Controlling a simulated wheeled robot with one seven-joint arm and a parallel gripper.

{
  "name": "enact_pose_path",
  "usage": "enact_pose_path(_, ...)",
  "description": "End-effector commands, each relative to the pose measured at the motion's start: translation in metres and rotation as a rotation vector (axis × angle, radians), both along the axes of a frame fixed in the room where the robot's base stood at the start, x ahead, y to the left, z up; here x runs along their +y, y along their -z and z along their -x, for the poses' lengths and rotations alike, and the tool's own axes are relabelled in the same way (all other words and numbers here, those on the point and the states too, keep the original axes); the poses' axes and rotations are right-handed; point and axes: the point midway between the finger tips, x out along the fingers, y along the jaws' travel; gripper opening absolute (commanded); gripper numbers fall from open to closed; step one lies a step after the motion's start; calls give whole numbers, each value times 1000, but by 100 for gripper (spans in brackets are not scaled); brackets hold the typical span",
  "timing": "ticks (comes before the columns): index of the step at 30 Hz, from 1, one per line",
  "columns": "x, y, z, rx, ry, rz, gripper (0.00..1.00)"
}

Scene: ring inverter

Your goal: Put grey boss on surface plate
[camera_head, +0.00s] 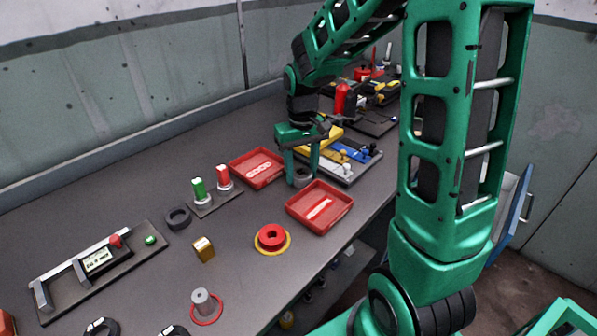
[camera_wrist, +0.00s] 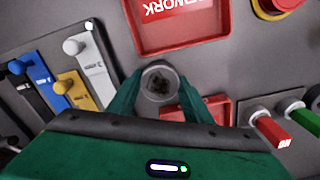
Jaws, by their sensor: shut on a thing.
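My gripper (camera_head: 301,172) is shut on the grey boss (camera_head: 303,178), a short round grey piece. In the wrist view the grey boss (camera_wrist: 160,84) shows a pale rim and a dark hollow centre between the two green fingers of my gripper (camera_wrist: 163,92). It is low over the bench, between two red trays; I cannot tell whether it touches the bench. I cannot tell for sure which thing is the surface plate; a dark flat plate (camera_head: 75,293) with a gauge-like device lies at the far left.
Red trays (camera_head: 325,223) (camera_head: 240,168) flank the gripper. A board with yellow and blue bars (camera_head: 347,171) is close by on the right. A red ring on a yellow base (camera_head: 272,238), brass block (camera_head: 204,250), dark ring (camera_head: 178,218) and grey cylinder (camera_head: 202,300) stand leftward, with bare bench between.

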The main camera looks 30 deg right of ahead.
Motion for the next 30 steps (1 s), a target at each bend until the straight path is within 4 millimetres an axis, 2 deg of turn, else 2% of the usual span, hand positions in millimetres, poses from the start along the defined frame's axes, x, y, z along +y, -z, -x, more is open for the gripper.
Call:
enact_pose_path(11,0,3,0,-1,-1,0,5)
enact_pose_path(12,1,3,0,-1,-1,0,50)
enact_pose_path(14,1,3,0,-1,-1,0,64)
enact_pose_path(24,1,1,-1,-2,-2,0,64)
enact_pose_path(30,2,-21,-1,-5,-3,0,64)
